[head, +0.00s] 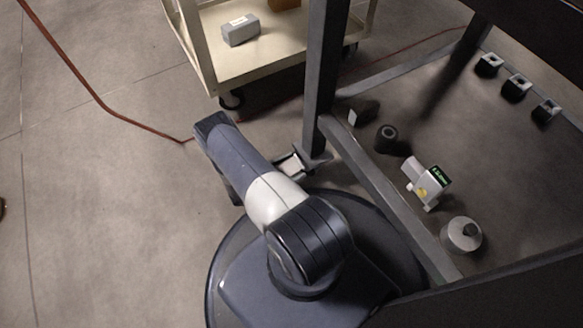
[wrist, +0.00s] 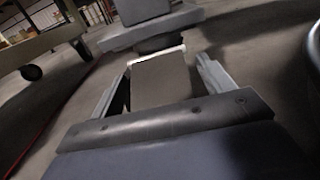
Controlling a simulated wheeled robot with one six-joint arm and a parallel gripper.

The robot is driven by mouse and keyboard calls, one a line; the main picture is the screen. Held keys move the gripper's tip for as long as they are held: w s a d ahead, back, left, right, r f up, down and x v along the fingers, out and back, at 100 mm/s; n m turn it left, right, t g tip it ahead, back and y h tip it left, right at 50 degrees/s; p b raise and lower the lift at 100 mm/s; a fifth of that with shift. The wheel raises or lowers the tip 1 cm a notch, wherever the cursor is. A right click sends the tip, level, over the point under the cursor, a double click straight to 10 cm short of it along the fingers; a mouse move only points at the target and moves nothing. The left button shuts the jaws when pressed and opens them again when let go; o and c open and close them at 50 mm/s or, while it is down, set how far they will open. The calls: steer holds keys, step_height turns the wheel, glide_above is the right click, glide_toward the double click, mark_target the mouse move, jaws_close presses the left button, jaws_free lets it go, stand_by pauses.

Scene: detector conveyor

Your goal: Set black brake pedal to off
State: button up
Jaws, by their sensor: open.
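My gripper (head: 286,165) is low by the floor at the foot of the dark frame leg, left of it in the head view; my arm hides part of it. In the wrist view my gripper (wrist: 161,88) has its two pale fingers apart. A dark flat plate with a pale far edge, seemingly the black brake pedal (wrist: 160,82), shows between the fingers. I cannot tell whether they touch it, nor clearly read its tilt. Beyond it stands a grey foot or bracket (wrist: 150,38) of the frame. In the head view the pedal is too small to make out.
The dark frame leg (head: 326,75) and lower rail (head: 388,187) stand close to the right. A cream cart (head: 207,62) with a grey box (head: 240,30) is behind. A red cable (head: 95,97) crosses the floor. Several small parts lie beyond the rail.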

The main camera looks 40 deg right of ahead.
steer(key=c, duration=1.4)
steer(key=shift+s+r, duration=0.1)
